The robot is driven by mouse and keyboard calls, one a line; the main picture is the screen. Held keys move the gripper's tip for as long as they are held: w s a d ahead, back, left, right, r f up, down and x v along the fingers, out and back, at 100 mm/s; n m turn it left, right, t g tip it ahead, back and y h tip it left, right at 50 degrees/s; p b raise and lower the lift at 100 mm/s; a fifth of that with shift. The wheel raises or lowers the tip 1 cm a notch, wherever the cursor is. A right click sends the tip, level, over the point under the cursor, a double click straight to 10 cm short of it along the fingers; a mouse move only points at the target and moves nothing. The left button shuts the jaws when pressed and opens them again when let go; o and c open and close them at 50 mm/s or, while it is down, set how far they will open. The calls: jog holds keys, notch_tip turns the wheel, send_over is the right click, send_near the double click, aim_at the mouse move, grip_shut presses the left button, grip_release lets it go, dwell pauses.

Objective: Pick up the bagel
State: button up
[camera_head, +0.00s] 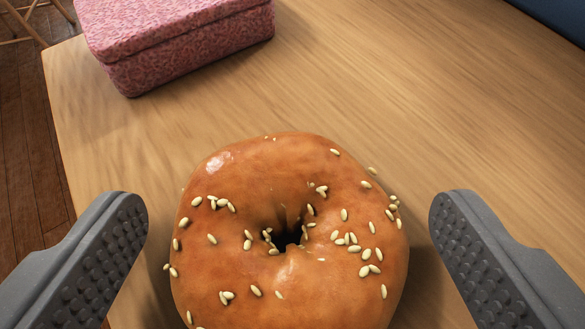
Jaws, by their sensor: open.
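The bagel (330,275) is golden brown with pale seeds and a dark hole in its middle. It sits at the lower middle of the view, over the wooden table, and its near edge is cut off by the frame. My gripper (288,215) is open, with one grey studded finger to the left of the bagel and one to the right. A gap shows between each finger and the bagel's side. Nothing is held.
A pink patterned box (185,50) stands on the wooden table (400,90) at the upper left, beyond the bagel. The table's left edge drops to a dark wooden floor (25,170). A dark blue surface (560,15) shows at the upper right. The table's middle and right are clear.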

jog(key=shift+w, duration=0.1)
jog(key=c, duration=0.7)
jog(key=shift+o, duration=0.2)
jog(key=shift+r, duration=0.15)
